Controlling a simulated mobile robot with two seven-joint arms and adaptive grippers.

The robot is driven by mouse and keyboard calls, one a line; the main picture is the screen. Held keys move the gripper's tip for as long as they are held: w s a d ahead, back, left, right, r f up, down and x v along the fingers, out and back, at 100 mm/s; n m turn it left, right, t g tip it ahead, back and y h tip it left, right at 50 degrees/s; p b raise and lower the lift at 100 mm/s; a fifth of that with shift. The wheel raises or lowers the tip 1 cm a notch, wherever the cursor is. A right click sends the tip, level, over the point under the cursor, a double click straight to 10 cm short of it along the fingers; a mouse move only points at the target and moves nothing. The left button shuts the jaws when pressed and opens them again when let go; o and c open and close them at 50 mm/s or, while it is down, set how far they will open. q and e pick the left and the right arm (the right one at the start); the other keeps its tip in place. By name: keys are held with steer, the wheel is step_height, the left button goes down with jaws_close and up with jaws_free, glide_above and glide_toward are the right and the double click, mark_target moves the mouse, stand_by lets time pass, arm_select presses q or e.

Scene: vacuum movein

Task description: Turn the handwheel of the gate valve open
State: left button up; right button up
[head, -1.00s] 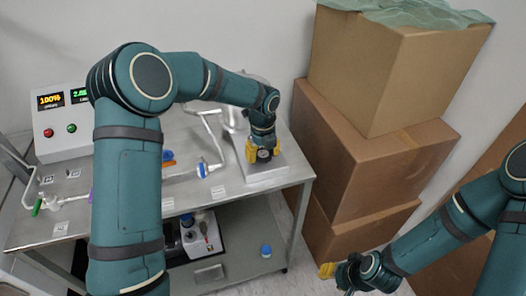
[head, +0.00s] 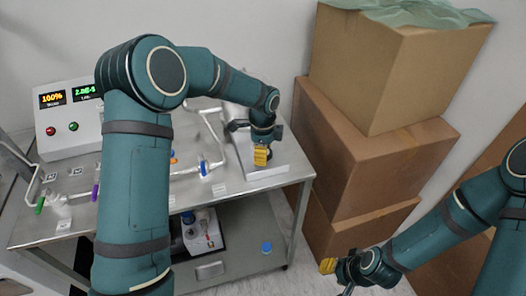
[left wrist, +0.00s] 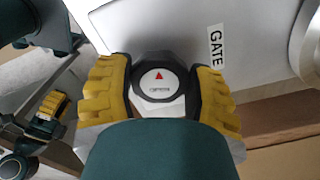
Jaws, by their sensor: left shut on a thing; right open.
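The gate valve's handwheel (left wrist: 158,78) is a dark, many-sided knob with a pale face, a red arrow and small lettering too small to read. My left gripper (left wrist: 160,92) is shut on it, one yellow finger on each side. In the head view my left gripper (head: 261,155) is at the right end of the bench, and its yellow finger hides the handwheel. A white plate labelled GATE (left wrist: 216,46) is beside the knob. My right gripper (head: 337,279) is open and empty at the lower right, away from the bench.
The grey bench (head: 125,215) carries a control box (head: 70,125) reading 100%, white piping and a blue-handled fitting (head: 203,167). A pump (head: 201,232) stands on the lower shelf. Stacked cardboard boxes (head: 370,165) rise close to the right of my left gripper.

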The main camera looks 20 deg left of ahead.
arm_select(q)
steer(key=n, duration=0.5)
steer(key=shift+n, duration=0.3)
steer(key=n, duration=0.5)
steer(key=shift+d, duration=0.1)
steer(key=n, duration=0.6)
steer(key=shift+r, duration=0.1)
steer(key=n+p, duration=0.1)
steer(key=n, duration=0.3)
steer(key=shift+d, duration=0.15)
steer(key=n+p, duration=0.1)
steer(key=n, duration=0.4)
steer(key=n+p, duration=0.2)
steer(key=n, duration=0.1)
steer(key=shift+n, duration=0.3)
steer(key=n+p, duration=0.2)
steer(key=n, duration=0.3)
steer(key=n+p, duration=0.3)
steer(key=n, duration=0.2)
steer(key=shift+w, duration=0.15)
